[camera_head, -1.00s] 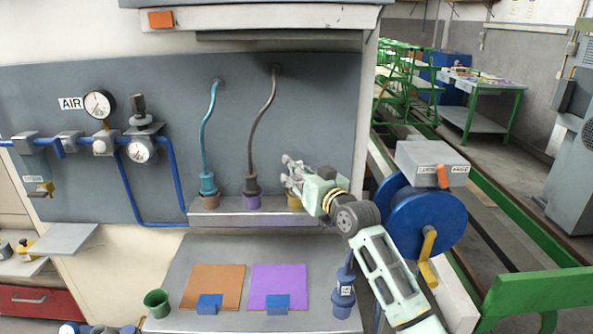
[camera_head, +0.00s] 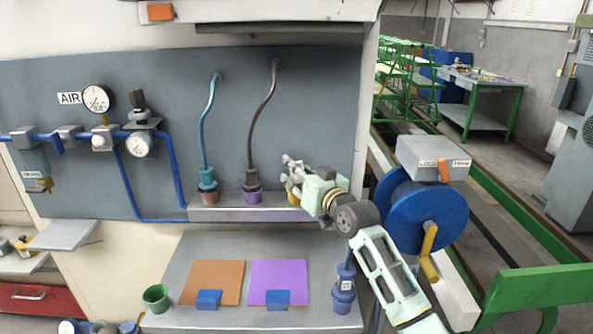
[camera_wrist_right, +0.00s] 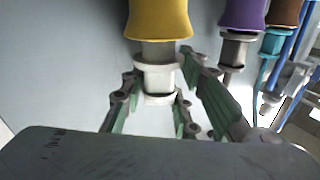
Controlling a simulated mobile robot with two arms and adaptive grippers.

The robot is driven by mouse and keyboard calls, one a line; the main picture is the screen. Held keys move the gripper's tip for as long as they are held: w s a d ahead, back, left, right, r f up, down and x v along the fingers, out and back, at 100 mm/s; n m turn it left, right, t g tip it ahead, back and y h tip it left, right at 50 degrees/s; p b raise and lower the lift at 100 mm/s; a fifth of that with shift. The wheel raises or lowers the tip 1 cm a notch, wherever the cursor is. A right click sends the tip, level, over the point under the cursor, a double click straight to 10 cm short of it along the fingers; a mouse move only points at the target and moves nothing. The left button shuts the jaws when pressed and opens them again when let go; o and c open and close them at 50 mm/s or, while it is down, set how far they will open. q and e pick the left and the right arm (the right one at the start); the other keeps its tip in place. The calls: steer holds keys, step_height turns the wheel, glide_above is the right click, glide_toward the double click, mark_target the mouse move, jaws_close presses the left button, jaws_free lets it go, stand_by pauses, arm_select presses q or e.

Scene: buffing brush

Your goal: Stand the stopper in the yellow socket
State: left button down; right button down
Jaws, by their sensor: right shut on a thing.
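The yellow socket (camera_head: 293,198) stands at the right end of the grey shelf, partly hidden by my right gripper (camera_head: 290,170). In the wrist view, which is upside down, the yellow socket (camera_wrist_right: 159,18) fills the top middle. My right gripper (camera_wrist_right: 160,98) is shut on the stopper (camera_wrist_right: 160,80), a pale collared piece with a grey stem. The stem meets the socket's mouth, and the stopper looks upright and in line with it. How deep the stem sits cannot be told. My left gripper is not in view.
Beside it, a purple socket (camera_head: 252,198) holds a dark-cabled plug, and a brown socket (camera_head: 209,198) holds a teal-cabled plug (camera_head: 207,180). Below are orange (camera_head: 217,277) and purple mats (camera_head: 278,272), a green cup (camera_head: 156,297) and a blue canister (camera_head: 343,290). A blue reel (camera_head: 425,217) stands right.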

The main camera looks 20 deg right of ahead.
steer(key=shift+f, duration=0.25)
steer(key=c, duration=1.3)
jaws_free()
steer(key=shift+s, duration=0.1)
